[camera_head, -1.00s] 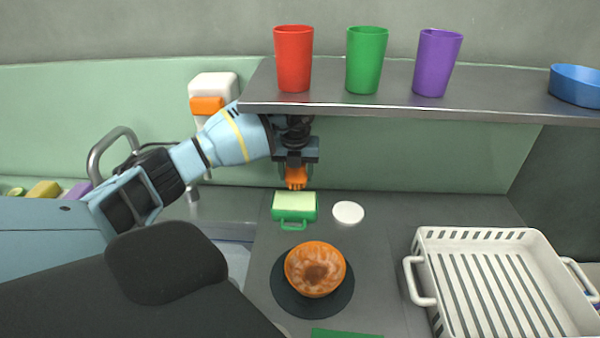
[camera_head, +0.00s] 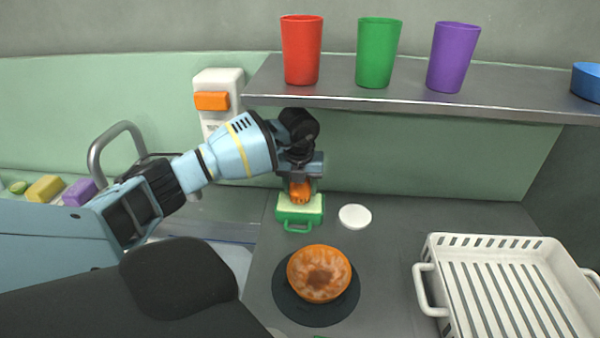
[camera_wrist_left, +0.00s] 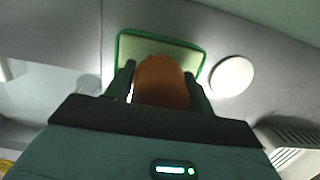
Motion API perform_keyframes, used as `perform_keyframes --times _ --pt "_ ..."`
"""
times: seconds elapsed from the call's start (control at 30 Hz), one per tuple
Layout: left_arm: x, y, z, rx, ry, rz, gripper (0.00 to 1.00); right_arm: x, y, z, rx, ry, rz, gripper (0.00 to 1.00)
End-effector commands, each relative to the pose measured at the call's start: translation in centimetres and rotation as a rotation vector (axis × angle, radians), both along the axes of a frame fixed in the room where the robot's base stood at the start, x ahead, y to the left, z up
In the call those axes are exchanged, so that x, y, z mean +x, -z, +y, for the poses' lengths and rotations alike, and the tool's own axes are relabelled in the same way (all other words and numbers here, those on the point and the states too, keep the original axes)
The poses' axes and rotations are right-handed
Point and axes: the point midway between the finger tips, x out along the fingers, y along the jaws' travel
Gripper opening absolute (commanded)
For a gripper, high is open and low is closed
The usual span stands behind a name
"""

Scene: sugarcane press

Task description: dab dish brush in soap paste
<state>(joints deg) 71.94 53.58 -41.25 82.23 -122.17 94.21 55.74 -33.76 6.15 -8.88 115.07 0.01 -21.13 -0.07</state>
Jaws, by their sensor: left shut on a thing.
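My left gripper (camera_head: 301,182) is shut on the orange dish brush (camera_head: 300,192) and points down. The brush also shows between the fingers in the left wrist view (camera_wrist_left: 161,82). The brush is right over the green soap dish (camera_head: 298,225), which holds pale yellow-green soap paste (camera_head: 312,206). In the left wrist view the dish (camera_wrist_left: 186,42) lies just beyond the brush. I cannot tell whether the bristles touch the paste. My right gripper is not in view.
A white round disc (camera_head: 355,216) lies right of the soap dish. A dirty orange bowl (camera_head: 319,274) sits on a dark round mat (camera_head: 316,318). A white rack (camera_head: 437,284) stands at right. A shelf (camera_head: 400,97) with cups overhangs the back.

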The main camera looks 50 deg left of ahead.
Motion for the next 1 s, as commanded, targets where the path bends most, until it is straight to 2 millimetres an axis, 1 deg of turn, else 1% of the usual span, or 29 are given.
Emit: perform_keyframes --times 1.0 --pt "-0.01 0.82 -0.03 0.0 0.0 0.001 0.35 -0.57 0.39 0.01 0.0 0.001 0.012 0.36"
